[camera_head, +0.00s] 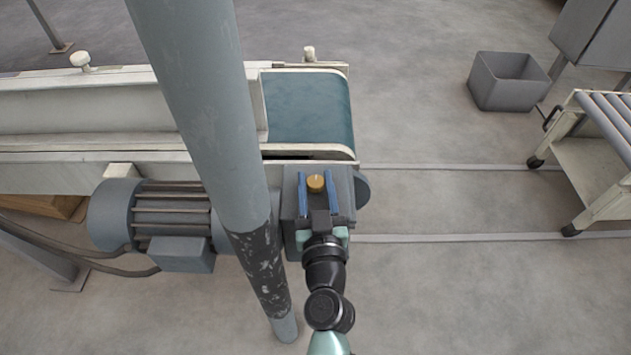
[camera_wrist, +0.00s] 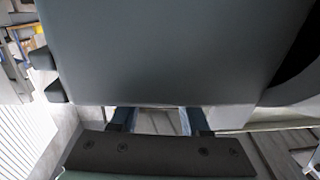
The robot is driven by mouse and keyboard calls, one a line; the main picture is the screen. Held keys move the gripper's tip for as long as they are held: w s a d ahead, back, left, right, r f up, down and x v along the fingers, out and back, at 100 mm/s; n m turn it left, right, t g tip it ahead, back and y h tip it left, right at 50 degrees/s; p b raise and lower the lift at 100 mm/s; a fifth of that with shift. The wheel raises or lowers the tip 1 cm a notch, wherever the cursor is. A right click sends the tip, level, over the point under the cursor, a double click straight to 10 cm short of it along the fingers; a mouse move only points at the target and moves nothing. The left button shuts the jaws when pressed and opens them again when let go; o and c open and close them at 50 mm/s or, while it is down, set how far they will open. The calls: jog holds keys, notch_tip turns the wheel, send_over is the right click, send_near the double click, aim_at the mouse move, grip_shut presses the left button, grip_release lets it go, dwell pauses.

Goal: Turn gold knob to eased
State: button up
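The gold knob (camera_head: 316,184) sits on the grey box (camera_head: 291,209) beside the conveyor's end, with a small pale mark on its top. My gripper (camera_head: 317,176) is open, with one blue finger on each side of the knob as seen from above. I cannot tell whether the fingers touch it or how high they are. In the wrist view, the two fingers (camera_wrist: 159,118) stand apart at the lower edge of a large dark grey face (camera_wrist: 160,50). The knob cannot be made out in that view, and any label around it is too small to read.
A thick grey post (camera_head: 205,110) stands just left of my arm, in front of the motor (camera_head: 120,215). A grey bin (camera_head: 508,82) and a roller cart (camera_head: 590,165) stand to the right; floor between is clear.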

grip_shut()
jog(key=shift+w+f+y+b, duration=0.15)
jog(key=shift+y+b, duration=0.35)
jog(key=shift+b, duration=0.65)
jog(key=shift+n+g+y+b, duration=0.3)
jog(key=shift+n+y+b, duration=0.45)
jog(key=shift+b, duration=0.35)
jog(key=shift+r, duration=0.2)
jog(key=shift+o, duration=2.3)
grip_release()
jog(key=v, duration=1.3)
